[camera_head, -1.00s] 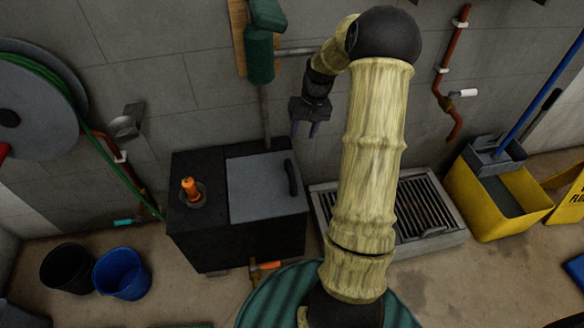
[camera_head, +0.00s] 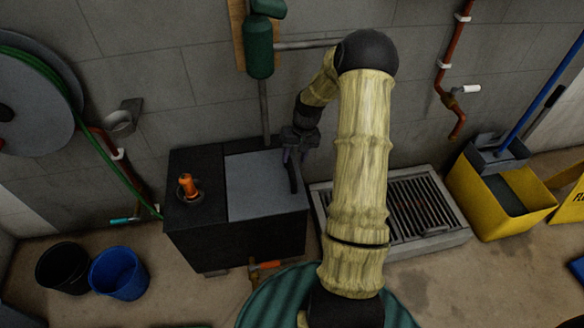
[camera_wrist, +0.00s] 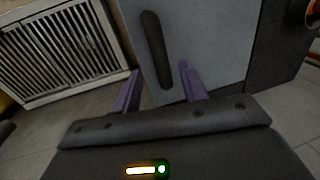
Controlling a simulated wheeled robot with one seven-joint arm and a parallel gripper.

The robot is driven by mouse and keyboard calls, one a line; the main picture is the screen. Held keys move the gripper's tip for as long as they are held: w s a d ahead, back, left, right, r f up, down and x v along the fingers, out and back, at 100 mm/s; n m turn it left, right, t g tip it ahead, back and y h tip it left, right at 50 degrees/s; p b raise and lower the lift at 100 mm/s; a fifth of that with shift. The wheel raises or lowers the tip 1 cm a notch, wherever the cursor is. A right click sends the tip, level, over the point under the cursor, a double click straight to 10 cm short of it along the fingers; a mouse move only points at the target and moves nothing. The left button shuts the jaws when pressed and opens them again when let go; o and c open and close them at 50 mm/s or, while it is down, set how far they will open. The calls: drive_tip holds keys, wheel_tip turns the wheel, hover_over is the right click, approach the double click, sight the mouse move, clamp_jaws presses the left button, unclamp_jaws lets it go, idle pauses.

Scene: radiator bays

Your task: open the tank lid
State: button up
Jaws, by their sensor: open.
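The tank (camera_head: 235,241) is a black box against the back wall. Its grey lid (camera_head: 253,189) lies flat and closed on the right part of the top. A black bar handle (camera_head: 293,178) runs along the lid's right side. My gripper (camera_head: 295,158) is over the far end of the handle in the head view, its fingertips partly hard to make out. In the wrist view my gripper (camera_wrist: 160,85) has its two purple fingers apart, with the handle (camera_wrist: 156,50) ahead of the gap between them. I cannot tell whether they touch it.
An orange-topped fitting (camera_head: 188,187) stands on the tank's left top. A green pump with a pipe (camera_head: 259,50) rises behind the lid. A grated drain (camera_head: 405,207) is to the right, then a yellow mop bucket (camera_head: 495,200). Black and blue buckets (camera_head: 119,273) stand at left.

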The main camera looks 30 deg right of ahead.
sight(291, 168)
drive_tip(key=f, duration=0.3)
drive_tip(key=a+f+b, duration=0.1)
drive_tip(key=shift+w+f, duration=0.15)
drive_tip(key=shift+f, duration=0.25)
drive_tip(key=shift+c, duration=0.4)
drive_tip(key=shift+d, duration=0.1)
clamp_jaws()
